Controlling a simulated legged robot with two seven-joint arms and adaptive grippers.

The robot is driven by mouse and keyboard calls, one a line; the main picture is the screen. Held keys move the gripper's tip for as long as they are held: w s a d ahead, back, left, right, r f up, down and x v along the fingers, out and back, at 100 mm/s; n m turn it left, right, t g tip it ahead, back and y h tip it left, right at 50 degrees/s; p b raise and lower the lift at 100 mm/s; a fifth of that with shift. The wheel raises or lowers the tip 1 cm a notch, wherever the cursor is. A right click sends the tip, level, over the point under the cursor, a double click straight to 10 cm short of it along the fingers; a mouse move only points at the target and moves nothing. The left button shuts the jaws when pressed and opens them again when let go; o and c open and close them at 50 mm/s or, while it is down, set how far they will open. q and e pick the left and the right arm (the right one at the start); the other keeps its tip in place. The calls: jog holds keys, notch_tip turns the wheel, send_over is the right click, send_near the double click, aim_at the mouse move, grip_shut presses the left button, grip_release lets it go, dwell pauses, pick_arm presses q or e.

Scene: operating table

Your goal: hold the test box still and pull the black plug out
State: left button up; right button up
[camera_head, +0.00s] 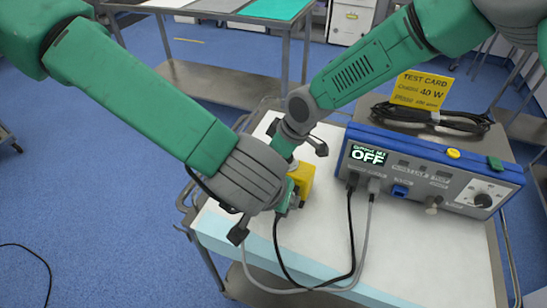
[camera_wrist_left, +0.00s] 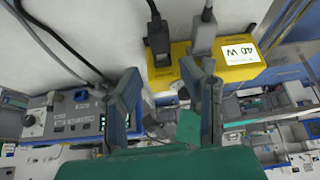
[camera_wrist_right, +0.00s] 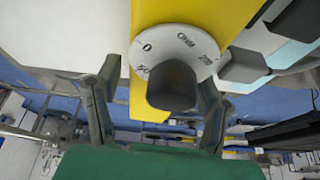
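The yellow test box (camera_head: 304,174) stands on the white cart, partly hidden behind my left gripper (camera_head: 268,212). In the left wrist view its face (camera_wrist_left: 184,65) has a black plug (camera_wrist_left: 158,40) and a grey plug (camera_wrist_left: 203,36) seated in it, beside a "40 W" label. My left gripper (camera_wrist_left: 165,82) is open, its fingers apart and pointing at that face, with nothing between them. In the right wrist view the box (camera_wrist_right: 175,12) shows a dial with a dark knob (camera_wrist_right: 172,86). My right gripper (camera_wrist_right: 158,82) is open, one finger on each side of the knob; contact cannot be told.
A blue-and-grey generator (camera_head: 430,172) reading OFF stands at the right, with a yellow test card (camera_head: 420,90) and coiled black cable (camera_head: 432,117) on top. Black (camera_head: 351,240) and grey (camera_head: 367,235) cables loop across the cart. The cart's front right (camera_head: 440,255) is clear.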

aim_at(303, 176)
pick_arm(q)
jog(key=shift+o, duration=0.5)
pick_arm(e)
jog(key=c, duration=1)
pick_arm(q)
jog(key=shift+o, duration=1.4)
pick_arm(e)
jog(key=shift+c, duration=0.2)
pick_arm(q)
jog(key=shift+m+g, duration=0.6)
jog(key=shift+g, duration=0.2)
jog(key=x, duration=0.3)
jog(key=w+x, duration=0.1)
jog(key=x, duration=0.2)
jog(key=w+x, duration=0.1)
jog(key=x, duration=0.3)
jog(key=shift+d+r, duration=0.15)
jog(key=shift+r, duration=0.15)
jog(key=shift+w, duration=0.1)
grip_shut()
